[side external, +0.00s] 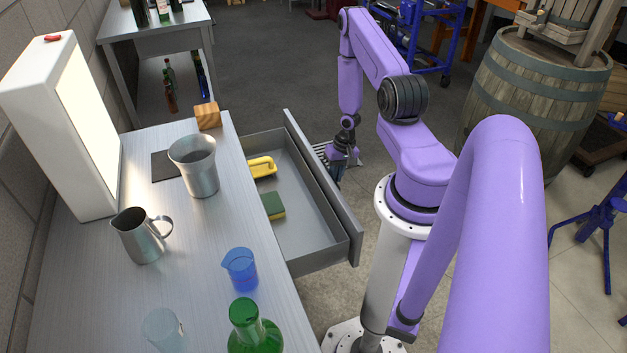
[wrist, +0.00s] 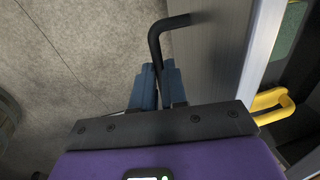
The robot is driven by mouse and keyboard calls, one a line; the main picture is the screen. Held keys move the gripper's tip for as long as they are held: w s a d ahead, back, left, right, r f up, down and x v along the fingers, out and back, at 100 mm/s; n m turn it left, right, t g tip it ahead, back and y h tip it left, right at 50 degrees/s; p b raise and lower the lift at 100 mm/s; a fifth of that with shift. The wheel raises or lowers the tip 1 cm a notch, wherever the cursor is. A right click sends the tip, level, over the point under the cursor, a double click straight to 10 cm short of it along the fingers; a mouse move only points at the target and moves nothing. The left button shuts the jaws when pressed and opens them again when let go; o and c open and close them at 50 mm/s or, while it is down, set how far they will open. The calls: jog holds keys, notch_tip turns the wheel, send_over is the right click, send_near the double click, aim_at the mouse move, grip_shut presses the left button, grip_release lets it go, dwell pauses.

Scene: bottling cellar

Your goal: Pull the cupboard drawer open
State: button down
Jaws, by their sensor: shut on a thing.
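The cupboard drawer (side external: 322,190) is pulled well out from under the grey worktop, and its inside shows in the side external view. My gripper (side external: 338,168) is at the outer face of the drawer front. In the wrist view, my gripper's blue fingers (wrist: 158,88) are shut on the black bar handle (wrist: 168,26). The handle stands out from the grey drawer front (wrist: 212,50). In the side external view the handle is hidden behind the drawer front.
A yellow-handled item (side external: 262,167) and a green-yellow sponge (side external: 273,206) lie in the drawer. The worktop (side external: 205,265) holds a steel cup (side external: 196,168), a steel jug (side external: 140,238), a blue beaker (side external: 240,270) and a green bottle (side external: 254,332). A barrel (side external: 530,95) stands at the right.

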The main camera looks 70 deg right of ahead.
jog(key=s+d, duration=0.4)
jog(key=shift+s+d, duration=0.15)
dwell(0.4)
jog(key=c, duration=1.2)
grip_release()
jog(key=shift+o, duration=0.2)
notch_tip(320, 180, up, 17)
jog(key=s+d, duration=0.2)
jog(key=shift+d, duration=0.15)
jog(key=shift+s, duration=0.1)
